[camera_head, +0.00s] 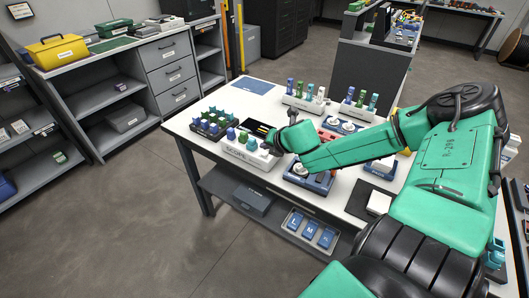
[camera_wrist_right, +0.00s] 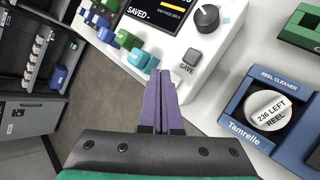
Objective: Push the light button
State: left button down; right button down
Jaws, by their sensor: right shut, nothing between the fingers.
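A white device (camera_head: 248,153) stands near the front edge of the white table. In the right wrist view the device (camera_wrist_right: 210,72) shows a dark screen (camera_wrist_right: 150,14) reading "SAVED", a black knob (camera_wrist_right: 207,17) and a square grey button (camera_wrist_right: 192,57) labelled "SAVE". No label reading "light" is legible. My right gripper (camera_wrist_right: 160,76) is shut and empty. Its purple fingertips are by the device's front edge, left of and below the grey button in that view; I cannot tell whether they touch the device. In the head view my right arm hides part of the device. My left gripper is out of view.
A dark rack of blue and green pieces (camera_head: 212,124) stands left of the device. A blue reel cleaner (camera_wrist_right: 236,108) with a white reel sits to its right. White holders with coloured pieces (camera_head: 303,104) stand behind. A lower shelf (camera_head: 228,187) is under the table.

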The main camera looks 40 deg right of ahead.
aim_at(266, 155)
jog(key=shift+f+b, duration=0.4)
jog(key=shift+f, duration=0.05)
jog(key=shift+f+b, duration=0.35)
dwell(0.4)
jog(key=shift+r+p, duration=0.85)
notch_tip(266, 155, up, 6)
jog(key=p, duration=0.6)
